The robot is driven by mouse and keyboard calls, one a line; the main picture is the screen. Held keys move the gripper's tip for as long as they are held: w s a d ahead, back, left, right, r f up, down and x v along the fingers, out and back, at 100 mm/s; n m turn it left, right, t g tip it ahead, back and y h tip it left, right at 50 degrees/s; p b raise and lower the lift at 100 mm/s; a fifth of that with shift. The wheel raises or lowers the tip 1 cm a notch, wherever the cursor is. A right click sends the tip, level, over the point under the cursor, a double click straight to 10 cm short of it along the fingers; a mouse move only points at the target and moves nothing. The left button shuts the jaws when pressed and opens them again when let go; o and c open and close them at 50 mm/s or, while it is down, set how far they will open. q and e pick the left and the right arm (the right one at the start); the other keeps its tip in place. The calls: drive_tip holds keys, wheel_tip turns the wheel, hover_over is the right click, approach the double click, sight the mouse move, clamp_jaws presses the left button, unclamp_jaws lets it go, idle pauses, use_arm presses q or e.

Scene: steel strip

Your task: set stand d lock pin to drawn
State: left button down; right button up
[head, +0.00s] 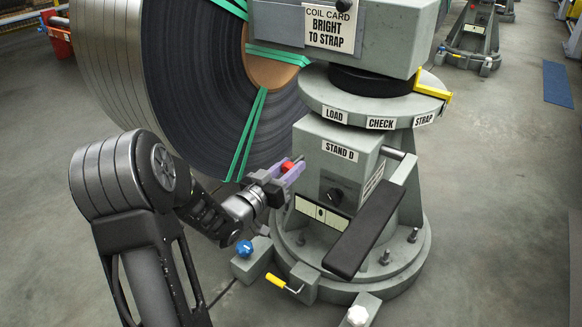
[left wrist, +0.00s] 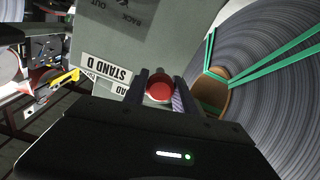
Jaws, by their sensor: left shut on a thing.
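Stand D is a grey-green steel stand (head: 318,172) with a "STAND D" label (head: 340,150), which also shows upside down in the left wrist view (left wrist: 105,69). A red round knob (head: 287,165), apparently the lock pin's, is at the stand's left side. My left gripper (head: 289,172) reaches it from the left and is shut on it. In the left wrist view the red knob (left wrist: 160,87) sits between the two fingers. My right gripper is not in view.
A large steel strip coil (head: 190,70) with green straps stands close behind my left arm. A black padded bar (head: 372,230) slants across the stand's front right. A yellow handle (head: 277,281) and blue knob (head: 244,248) are low at the base.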

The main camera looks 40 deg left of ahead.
sight(286, 171)
use_arm(q)
drive_tip(key=c, duration=1)
unclamp_jaws()
drive_tip(key=shift+s, duration=0.2)
drive_tip(key=s+p, duration=0.2)
drive_tip(key=s, duration=0.4)
drive_tip(key=shift+s, duration=0.4)
drive_tip(key=shift+s+d, duration=0.1)
drive_tip(key=shift+s, duration=0.4)
